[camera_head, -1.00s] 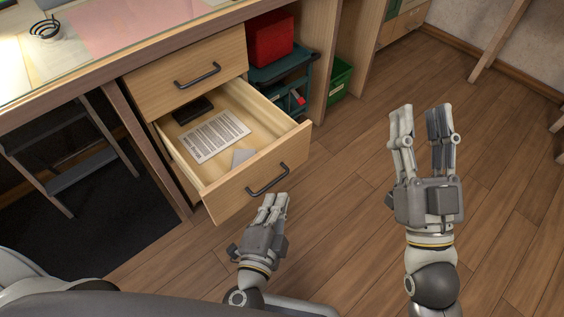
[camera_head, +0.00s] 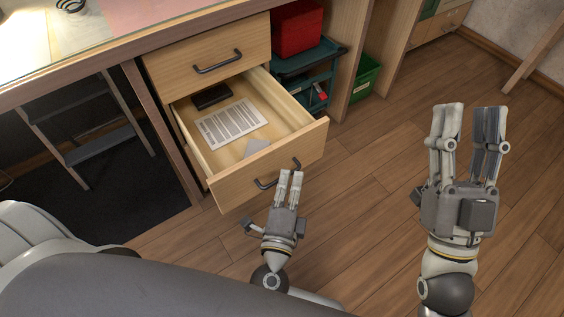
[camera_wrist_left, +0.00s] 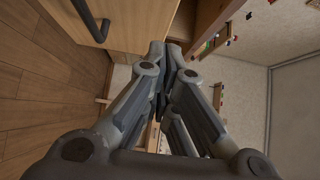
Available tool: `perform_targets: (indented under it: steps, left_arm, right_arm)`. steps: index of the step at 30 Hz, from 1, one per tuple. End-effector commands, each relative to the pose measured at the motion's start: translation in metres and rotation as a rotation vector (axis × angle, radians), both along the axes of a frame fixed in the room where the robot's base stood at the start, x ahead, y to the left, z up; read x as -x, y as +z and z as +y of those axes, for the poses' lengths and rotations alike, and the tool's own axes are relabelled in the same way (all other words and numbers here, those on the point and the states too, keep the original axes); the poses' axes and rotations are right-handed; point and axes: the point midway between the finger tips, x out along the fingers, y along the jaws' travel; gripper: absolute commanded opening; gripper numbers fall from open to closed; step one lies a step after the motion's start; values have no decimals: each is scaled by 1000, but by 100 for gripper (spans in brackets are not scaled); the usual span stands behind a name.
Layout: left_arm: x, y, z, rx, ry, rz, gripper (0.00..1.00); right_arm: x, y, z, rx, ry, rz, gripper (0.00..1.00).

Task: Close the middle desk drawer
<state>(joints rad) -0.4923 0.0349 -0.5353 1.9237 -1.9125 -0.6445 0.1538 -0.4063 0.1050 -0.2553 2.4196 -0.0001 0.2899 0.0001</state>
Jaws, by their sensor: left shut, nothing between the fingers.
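The middle desk drawer (camera_head: 232,183) is pulled out below the closed top drawer (camera_head: 207,56). It holds a printed sheet (camera_head: 231,123), a dark box (camera_head: 212,96) and a small grey card (camera_head: 256,147). Its dark bar handle (camera_head: 266,184) is partly hidden by my left gripper (camera_head: 290,175). That gripper is shut and empty, its fingertips at or just in front of the drawer front by the handle; contact cannot be told. The left wrist view shows the fingers (camera_wrist_left: 168,50) together, with a dark handle (camera_wrist_left: 90,20) to the left. My right gripper (camera_head: 468,108) is open and empty over the floor, right of the drawer.
A teal cart (camera_head: 305,62) with a red box (camera_head: 297,28) stands right of the drawers, and a green bin (camera_head: 364,76) beyond it. A step stool (camera_head: 98,146) stands under the desk at left. The wooden floor (camera_head: 365,165) between my grippers is clear.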

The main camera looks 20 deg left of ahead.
Motion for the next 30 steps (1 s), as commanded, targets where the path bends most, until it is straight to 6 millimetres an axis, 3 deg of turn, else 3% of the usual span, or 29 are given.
perform_targets:
  steps: [2, 9, 30]
  left_arm:
    - [-17, 1, 2, 4, 2, -2, 0]
    - [-35, 0, 28, 0, 0, 0, 0]
    - [-46, 0, 43, -1, 0, -1, 0]
  right_arm:
    - [0, 0, 0, -1, 0, -2, 40]
    - [-1, -1, 0, 2, 0, 8, 40]
    - [-3, -2, 0, 5, -1, 18, 40]
